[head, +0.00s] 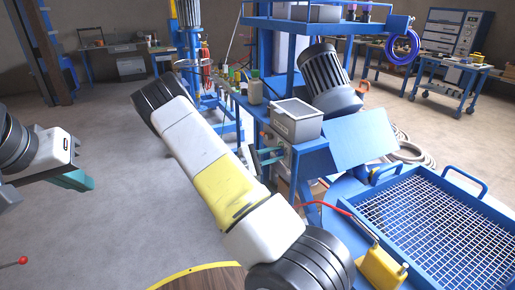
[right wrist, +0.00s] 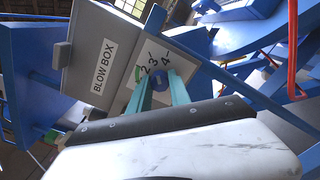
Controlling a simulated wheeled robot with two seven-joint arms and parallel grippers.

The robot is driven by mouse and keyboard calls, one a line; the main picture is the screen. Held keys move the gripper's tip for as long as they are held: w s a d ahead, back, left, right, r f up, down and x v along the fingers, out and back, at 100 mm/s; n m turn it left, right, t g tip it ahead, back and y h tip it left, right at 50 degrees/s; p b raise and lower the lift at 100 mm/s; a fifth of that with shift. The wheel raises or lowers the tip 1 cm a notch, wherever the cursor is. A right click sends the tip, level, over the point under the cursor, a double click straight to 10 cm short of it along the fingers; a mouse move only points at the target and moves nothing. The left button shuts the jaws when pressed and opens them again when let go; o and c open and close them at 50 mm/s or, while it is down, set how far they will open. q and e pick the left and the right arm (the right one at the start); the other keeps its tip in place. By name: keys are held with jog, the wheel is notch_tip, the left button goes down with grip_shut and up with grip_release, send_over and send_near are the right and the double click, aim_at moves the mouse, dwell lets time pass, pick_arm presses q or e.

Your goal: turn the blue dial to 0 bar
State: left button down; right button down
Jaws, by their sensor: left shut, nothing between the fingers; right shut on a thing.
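The blue dial (right wrist: 157,81) shows in the right wrist view on a grey panel marked "BLOW BOX". The scale numbers 2, 3 and 4 (right wrist: 155,62) are visible beside it, with a green arc near the 2. The lower end of the scale and the pointer cannot be made out. My right gripper (right wrist: 160,84) has its teal fingers on both sides of the dial, shut on it. In the head view this gripper (head: 278,154) reaches the box front, and the dial is hidden. My left gripper (head: 88,183) is shut and empty, far left over the floor.
The grey box (head: 296,121) stands on the blue frame, with a dark ribbed motor (head: 330,80) behind it. A blue mesh tray (head: 440,225), a yellow block (head: 381,268) and a red hose (head: 325,204) are at right. Open floor lies at left.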

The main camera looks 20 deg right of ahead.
jog(key=n, duration=0.5)
jog(key=shift+n, duration=2.4)
jog(key=c, duration=1.2)
grip_release()
jog(key=shift+a, duration=0.1)
jog(key=a, duration=0.7)
jog(key=shift+s+a, duration=0.3)
